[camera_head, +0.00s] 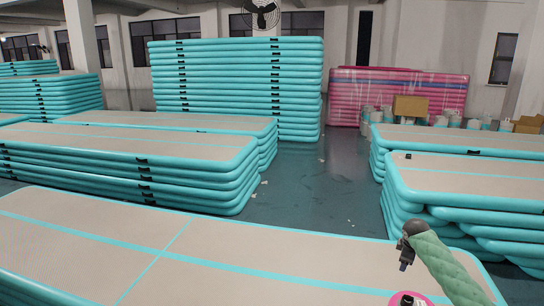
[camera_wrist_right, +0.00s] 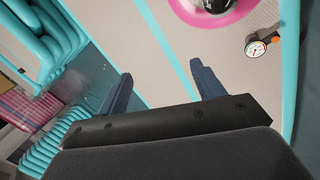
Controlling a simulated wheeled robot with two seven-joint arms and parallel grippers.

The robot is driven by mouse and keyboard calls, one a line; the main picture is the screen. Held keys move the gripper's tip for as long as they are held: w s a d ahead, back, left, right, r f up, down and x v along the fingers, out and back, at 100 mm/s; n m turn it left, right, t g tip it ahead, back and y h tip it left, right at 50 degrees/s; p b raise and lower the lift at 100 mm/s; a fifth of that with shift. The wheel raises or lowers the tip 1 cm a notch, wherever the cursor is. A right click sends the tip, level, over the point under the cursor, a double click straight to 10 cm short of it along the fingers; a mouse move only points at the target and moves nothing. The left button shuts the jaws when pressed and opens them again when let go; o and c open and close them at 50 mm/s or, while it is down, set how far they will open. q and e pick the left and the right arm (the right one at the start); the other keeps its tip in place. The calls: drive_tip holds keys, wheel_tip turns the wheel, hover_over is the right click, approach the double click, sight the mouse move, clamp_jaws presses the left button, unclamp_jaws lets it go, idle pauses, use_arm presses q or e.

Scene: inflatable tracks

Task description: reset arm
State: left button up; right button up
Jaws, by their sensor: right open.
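My right gripper (camera_head: 404,264) is at the lower right of the head view, at the end of my green-sleeved arm, over the near inflatable track. In the right wrist view its two blue-grey fingers (camera_wrist_right: 164,86) stand wide apart with nothing between them. The near track (camera_head: 260,255) has a beige top with turquoise lines and edges; its top also shows in the wrist view (camera_wrist_right: 225,95). My left gripper is not in view.
A pink ring (camera_head: 394,297) with a black part inside lies on the near track, cut off by the frame. A round gauge (camera_wrist_right: 256,48) lies beside it. Turquoise track stacks stand left (camera_head: 130,165), behind (camera_head: 235,85) and right (camera_head: 465,185). Dark floor (camera_head: 320,190) is open between them.

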drive_tip(key=s+a+m+t, duration=0.1)
drive_tip(key=a+m+t, duration=0.2)
drive_tip(key=a+m, duration=0.55)
drive_tip(key=s+a+f+y, duration=0.1)
drive_tip(key=s+a+f, duration=1)
drive_tip(key=s+a, duration=0.15)
drive_tip(key=s+a+f+g, duration=0.2)
drive_tip(key=s+a+f, duration=0.2)
drive_tip(key=s+f, duration=0.5)
drive_tip(key=s+a+f+g+y, duration=0.1)
drive_tip(key=s+a+f, duration=0.4)
drive_tip(key=s, duration=1.8)
drive_tip(key=s+a+f+g, duration=0.3)
drive_tip(key=s+f, duration=0.9)
drive_tip(key=s, duration=0.4)
drive_tip(key=shift+a+f+m+y, duration=0.4)
drive_tip(key=shift+a+m, duration=0.05)
drive_tip(key=shift+a, duration=0.35)
